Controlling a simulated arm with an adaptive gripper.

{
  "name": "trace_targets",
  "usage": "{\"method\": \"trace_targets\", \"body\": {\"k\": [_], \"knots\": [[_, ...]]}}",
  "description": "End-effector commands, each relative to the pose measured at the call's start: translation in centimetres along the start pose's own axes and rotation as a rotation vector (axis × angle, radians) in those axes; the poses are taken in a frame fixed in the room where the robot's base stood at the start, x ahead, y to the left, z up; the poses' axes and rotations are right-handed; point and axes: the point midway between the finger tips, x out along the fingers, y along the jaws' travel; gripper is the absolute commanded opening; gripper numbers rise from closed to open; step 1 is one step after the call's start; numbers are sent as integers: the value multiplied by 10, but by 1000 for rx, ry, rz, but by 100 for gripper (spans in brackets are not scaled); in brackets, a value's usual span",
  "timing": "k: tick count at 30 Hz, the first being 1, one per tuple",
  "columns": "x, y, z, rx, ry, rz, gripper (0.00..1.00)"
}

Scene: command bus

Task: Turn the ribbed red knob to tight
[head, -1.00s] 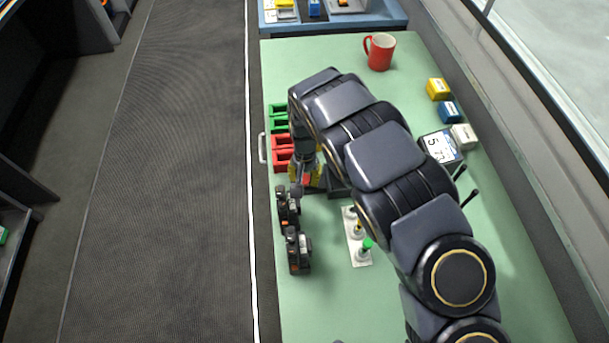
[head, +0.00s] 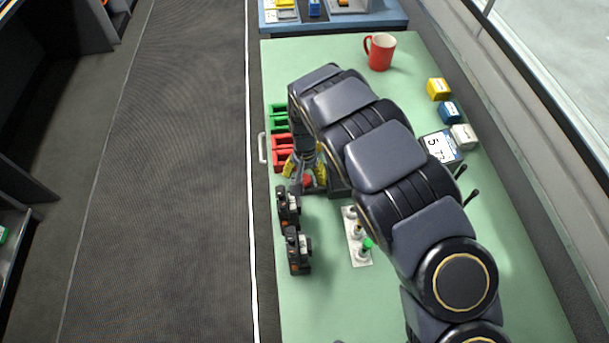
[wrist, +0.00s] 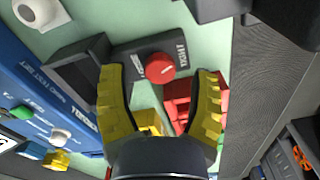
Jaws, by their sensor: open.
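The red knob (wrist: 160,68) sits on a dark box (wrist: 142,52) with white lettering; the word TIGHT shows on one side of it and a second, hard-to-read label on the other. A pale pointer mark shows on the knob's top. My gripper (wrist: 163,85) is open, its two yellow ribbed fingers apart on either side of the knob in the wrist view. I cannot tell whether either finger touches it. In the head view the knob (head: 307,181) shows just below my gripper (head: 304,167), partly hidden by it.
Red bins (head: 281,155) and green bins (head: 279,118) stand along the table's left edge. Two black devices (head: 297,250) stand in front. A white plate with small posts (head: 361,259) lies to the right. A red mug (head: 379,52) stands at the back. The front of the green table is clear.

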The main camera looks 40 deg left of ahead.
Motion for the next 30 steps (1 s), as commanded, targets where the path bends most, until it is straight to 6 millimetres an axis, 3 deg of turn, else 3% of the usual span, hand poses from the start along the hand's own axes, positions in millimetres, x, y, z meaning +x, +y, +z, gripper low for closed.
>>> {"method": "trace_targets", "body": {"k": [16,26,27,28,30], "knots": [[-101,-1,-1,0,4,-3,61],[-111,0,0,0,2,-2,61],[-110,0,0,0,2,-2,57],[-110,0,0,-4,1,-1,44],[-108,-2,0,-48,-5,9,44]]}}
